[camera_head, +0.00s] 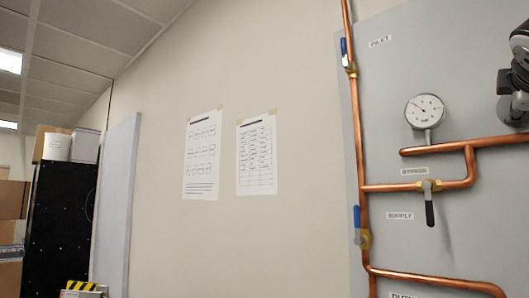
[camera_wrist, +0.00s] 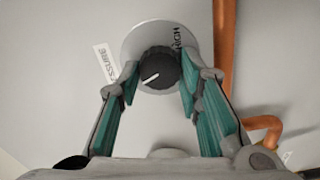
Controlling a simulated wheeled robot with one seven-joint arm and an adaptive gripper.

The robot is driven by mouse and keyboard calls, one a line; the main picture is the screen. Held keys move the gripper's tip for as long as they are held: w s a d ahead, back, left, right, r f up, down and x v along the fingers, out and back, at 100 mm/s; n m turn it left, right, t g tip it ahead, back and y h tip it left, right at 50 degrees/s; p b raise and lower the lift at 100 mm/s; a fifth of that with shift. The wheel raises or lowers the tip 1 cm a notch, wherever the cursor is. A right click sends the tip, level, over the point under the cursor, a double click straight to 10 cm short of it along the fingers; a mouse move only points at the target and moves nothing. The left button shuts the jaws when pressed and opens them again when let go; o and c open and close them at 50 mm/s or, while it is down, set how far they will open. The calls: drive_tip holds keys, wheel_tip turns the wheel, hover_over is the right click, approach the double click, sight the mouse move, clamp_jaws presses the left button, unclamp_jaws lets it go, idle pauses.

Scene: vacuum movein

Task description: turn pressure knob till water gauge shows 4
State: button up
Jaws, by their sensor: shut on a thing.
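The black pressure knob (camera_wrist: 157,62) sits on a round, light dial plate (camera_wrist: 150,34) with a "HIGH" mark at its right. The knob's white line points to the lower left of the picture. My gripper (camera_wrist: 159,84) has a teal-padded finger on each side of the knob and is shut on it. The round white water gauge (camera_head: 425,111) is in the head view on the grey panel. Its thin needle points to the upper left; its numbers are too small to read. The knob cannot be made out in the head view.
Copper pipes (camera_head: 357,150) run up and across the grey panel (camera_head: 395,85). A bypass valve with a black handle (camera_head: 429,212) hangs below the gauge. Blue-handled valves (camera_head: 357,216) are on the left pipe. A copper pipe (camera_wrist: 224,55) runs close right of the knob.

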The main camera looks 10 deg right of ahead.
drive_tip(key=shift+s+d+m+b, duration=0.1)
drive_tip(key=shift+m+b, duration=1.9)
drive_tip(key=shift+m, duration=2.4)
drive_tip(key=shift+d+m+b, duration=0.1)
drive_tip(key=shift+m+b, duration=1.9)
drive_tip(key=shift+m, duration=2.4)
drive_tip(key=o, duration=1.2)
drive_tip(key=shift+c, duration=0.2)
drive_tip(key=shift+s+a, duration=0.1)
drive_tip(key=v, duration=1.2)
